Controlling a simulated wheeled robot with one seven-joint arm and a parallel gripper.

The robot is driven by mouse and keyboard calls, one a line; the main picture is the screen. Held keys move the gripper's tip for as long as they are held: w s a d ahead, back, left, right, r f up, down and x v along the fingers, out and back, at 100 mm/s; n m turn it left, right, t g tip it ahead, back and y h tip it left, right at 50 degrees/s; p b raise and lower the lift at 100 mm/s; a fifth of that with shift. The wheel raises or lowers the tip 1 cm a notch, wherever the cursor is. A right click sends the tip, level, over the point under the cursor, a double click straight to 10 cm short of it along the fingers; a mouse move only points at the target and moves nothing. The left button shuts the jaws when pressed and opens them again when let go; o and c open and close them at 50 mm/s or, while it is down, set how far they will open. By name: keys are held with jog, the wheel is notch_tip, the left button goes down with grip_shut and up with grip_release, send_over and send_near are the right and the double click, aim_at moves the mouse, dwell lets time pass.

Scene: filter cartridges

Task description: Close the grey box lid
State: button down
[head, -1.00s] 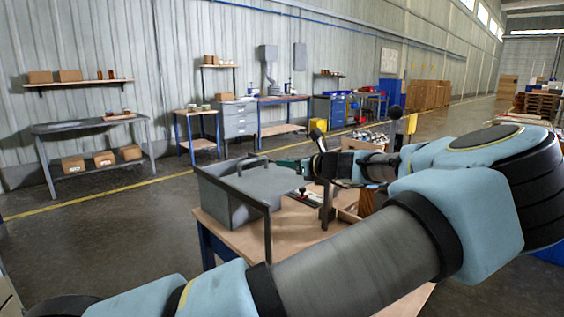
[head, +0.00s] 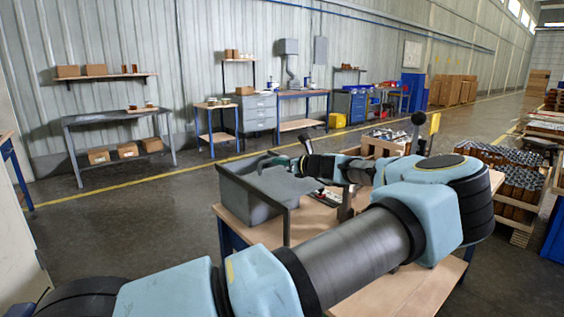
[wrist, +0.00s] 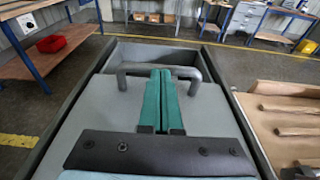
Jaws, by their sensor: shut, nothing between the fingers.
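The grey box (head: 247,207) stands at the far-left end of the wooden table in the head view. Its grey lid (wrist: 92,100) is a flat panel with a raised bar handle (wrist: 122,75). In the wrist view the lid covers the near part, and a strip beyond the handle is open, showing the box's inside (wrist: 155,52). My gripper (wrist: 165,72) is shut and empty, its green fingers over the lid with their tips at the handle. I cannot tell if they touch it. In the head view my gripper (head: 283,161) is small and partly hidden by the arm.
The wooden table (head: 400,290) has bare top at its near side. Brown rods lie in a wooden tray (wrist: 285,115) right of the box. A wooden crate (head: 385,145) shows behind my arm. Workbenches line the back wall, across open floor.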

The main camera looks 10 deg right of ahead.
jog(key=shift+w+a, duration=0.1)
jog(key=r+x, duration=0.1)
jog(key=x, duration=0.4)
jog(key=r+x, duration=0.1)
jog(key=x, duration=0.4)
jog(key=r+x, duration=0.1)
jog(key=x, duration=0.5)
jog(key=shift+w+a, duration=0.15)
jog(key=shift+a, duration=0.05)
jog(key=shift+w+a+r, duration=0.15)
jog(key=shift+w+a, duration=0.05)
jog(key=shift+w, duration=0.15)
jog(key=shift+r, duration=0.1)
